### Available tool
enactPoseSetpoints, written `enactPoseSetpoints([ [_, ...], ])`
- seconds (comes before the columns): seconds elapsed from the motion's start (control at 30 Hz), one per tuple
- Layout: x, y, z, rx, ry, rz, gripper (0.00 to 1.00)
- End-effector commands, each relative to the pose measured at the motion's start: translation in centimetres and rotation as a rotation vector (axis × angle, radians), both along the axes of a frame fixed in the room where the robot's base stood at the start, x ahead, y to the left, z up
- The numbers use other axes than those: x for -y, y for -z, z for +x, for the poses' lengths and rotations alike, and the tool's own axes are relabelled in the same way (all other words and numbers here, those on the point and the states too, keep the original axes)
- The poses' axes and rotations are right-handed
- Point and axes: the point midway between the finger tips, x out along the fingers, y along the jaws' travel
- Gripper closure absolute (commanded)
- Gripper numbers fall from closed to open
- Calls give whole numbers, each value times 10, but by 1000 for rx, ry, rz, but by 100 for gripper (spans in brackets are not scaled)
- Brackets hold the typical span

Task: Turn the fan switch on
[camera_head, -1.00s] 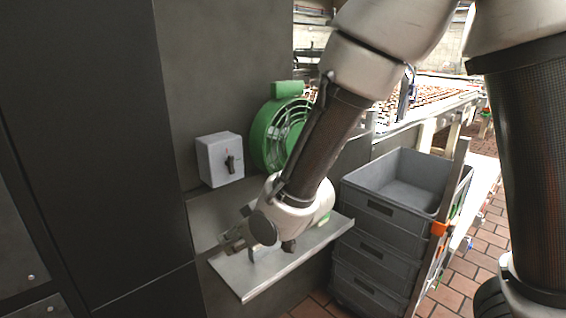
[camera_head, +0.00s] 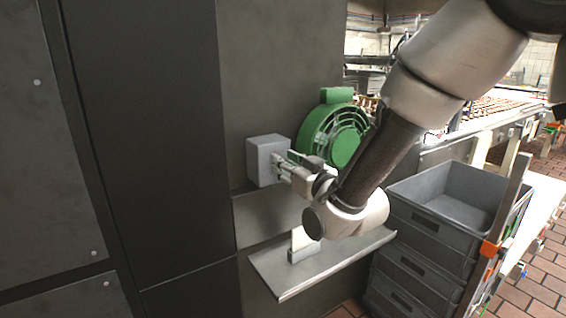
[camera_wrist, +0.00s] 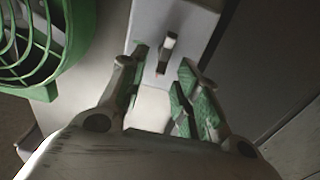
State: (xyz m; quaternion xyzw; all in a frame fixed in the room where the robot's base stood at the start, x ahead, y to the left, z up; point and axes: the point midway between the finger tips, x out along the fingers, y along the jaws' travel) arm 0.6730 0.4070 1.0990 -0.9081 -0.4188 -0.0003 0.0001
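The fan switch is a light grey box (camera_head: 262,160) on the dark wall, left of the green fan (camera_head: 332,135). In the wrist view the switch box (camera_wrist: 199,22) is at the top, with its small knob (camera_wrist: 167,47) standing out from the face. My gripper (camera_head: 284,163) is at the front of the box and hides the knob in the head view. In the wrist view my gripper (camera_wrist: 160,85) is open, its green-padded fingers spread to either side below the knob. Whether a finger touches the knob cannot be told. The fan also shows in the wrist view (camera_wrist: 40,40).
A metal shelf (camera_head: 345,262) juts from the wall below my gripper, with a small block holding a pale upright piece (camera_head: 302,245) on it. Stacked grey crates (camera_head: 425,215) stand to the right. A conveyor lies behind.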

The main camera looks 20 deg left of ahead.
Motion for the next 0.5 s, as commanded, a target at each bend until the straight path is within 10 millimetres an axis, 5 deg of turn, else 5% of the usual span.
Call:
enactPoseSetpoints([
  [0.43, -15, 0, 13, -1, 0, -1, 68],
  [0.5, -15, 0, 13, -1, 0, -1, 77],
])
